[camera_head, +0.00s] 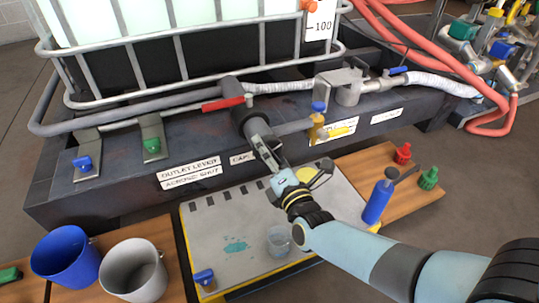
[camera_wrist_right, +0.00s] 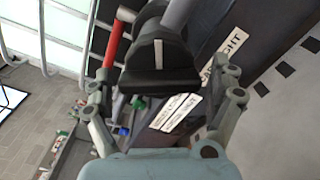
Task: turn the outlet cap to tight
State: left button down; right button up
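The black outlet cap (camera_head: 244,116) is on the end of the tank's outlet valve; in the wrist view the cap (camera_wrist_right: 158,62) shows a pale stripe on its face. The red outlet lever (camera_head: 222,103) is just left of the cap, and it also shows in the wrist view (camera_wrist_right: 117,42). My right gripper (camera_head: 259,139) is in front of the cap. In the wrist view its fingers (camera_wrist_right: 163,82) are spread on either side of the cap, with small gaps visible. My left gripper is in neither view.
A label (camera_head: 188,170) about the outlet lever is on the dark bund, and a cap label (camera_head: 242,158) is partly hidden.

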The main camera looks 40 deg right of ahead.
jog(key=c, duration=0.9)
jog(key=shift+c, duration=0.2)
